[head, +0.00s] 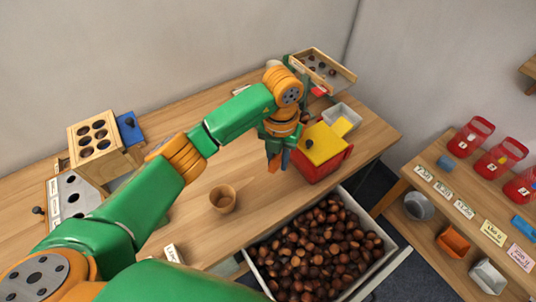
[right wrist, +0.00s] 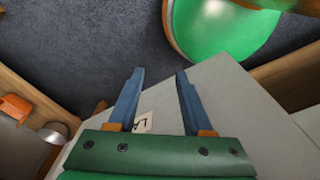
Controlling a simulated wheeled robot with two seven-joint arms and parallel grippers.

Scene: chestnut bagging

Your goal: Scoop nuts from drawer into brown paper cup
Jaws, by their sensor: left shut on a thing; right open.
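The open drawer (head: 378,267), full of brown nuts (head: 318,250), is pulled out at the table's front. The brown paper cup (head: 222,198) stands upright on the table, left of the drawer; its inside is hard to see. My left gripper (head: 275,165) points down over the table, beside the left side of a red box, behind the cup and drawer. No scoop can be made out.
The red box has a yellow lid (head: 324,147). A wooden rack with holes (head: 93,133) stands at the left, a wooden tray (head: 335,70) at the back. A side table (head: 440,207) with red containers (head: 471,137) is at the right. The tabletop around the cup is clear.

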